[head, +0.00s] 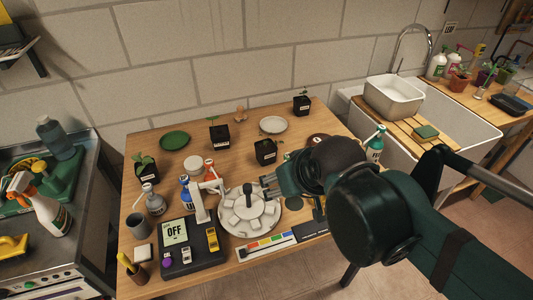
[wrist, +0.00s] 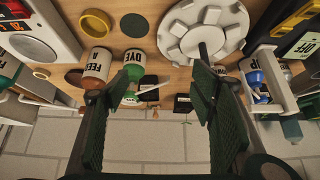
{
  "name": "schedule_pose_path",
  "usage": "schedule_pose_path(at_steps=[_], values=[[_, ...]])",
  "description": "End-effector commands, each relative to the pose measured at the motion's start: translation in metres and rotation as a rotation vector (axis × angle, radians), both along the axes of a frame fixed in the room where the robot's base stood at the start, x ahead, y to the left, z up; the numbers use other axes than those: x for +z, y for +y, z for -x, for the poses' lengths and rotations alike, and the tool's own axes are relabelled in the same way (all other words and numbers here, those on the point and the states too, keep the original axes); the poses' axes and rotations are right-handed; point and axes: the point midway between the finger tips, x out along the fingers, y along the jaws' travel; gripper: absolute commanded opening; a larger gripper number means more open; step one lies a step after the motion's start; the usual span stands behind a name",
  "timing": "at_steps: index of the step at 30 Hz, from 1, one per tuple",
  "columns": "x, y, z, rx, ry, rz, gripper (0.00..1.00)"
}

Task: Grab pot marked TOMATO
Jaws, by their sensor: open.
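Several small black pots with white labels stand on the wooden table in the head view: one with a leafy plant at the left (head: 145,175), one at the back middle (head: 219,137), one nearer the centre (head: 265,154), and one at the back right (head: 302,105). Their labels are too small to read, so I cannot tell which says TOMATO. My gripper (head: 268,187) is just in front of the central pot, beside the white round device. In the wrist view my gripper (wrist: 161,84) has its fingers wide apart with nothing held. A dark pot (wrist: 182,104) shows small beyond them.
The white round device (head: 234,222) with a central post stands close to my gripper. Spray bottles (head: 155,203) and a black scale (head: 183,262) crowd the front left. A green saucer (head: 174,140) and a white saucer (head: 273,125) lie behind. A sink (head: 460,120) is at the right.

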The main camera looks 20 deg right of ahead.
Motion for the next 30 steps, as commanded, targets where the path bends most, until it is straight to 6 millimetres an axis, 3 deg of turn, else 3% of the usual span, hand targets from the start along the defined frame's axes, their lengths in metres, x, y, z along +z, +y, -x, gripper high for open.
schedule_pose_path(at_steps=[16, 30], values=[[0.003, 0.0, -0.004, -0.016, 0.01, -0.008, 0.6], [0.021, -0.004, -0.041, -0.186, 0.094, -0.073, 0.6]])
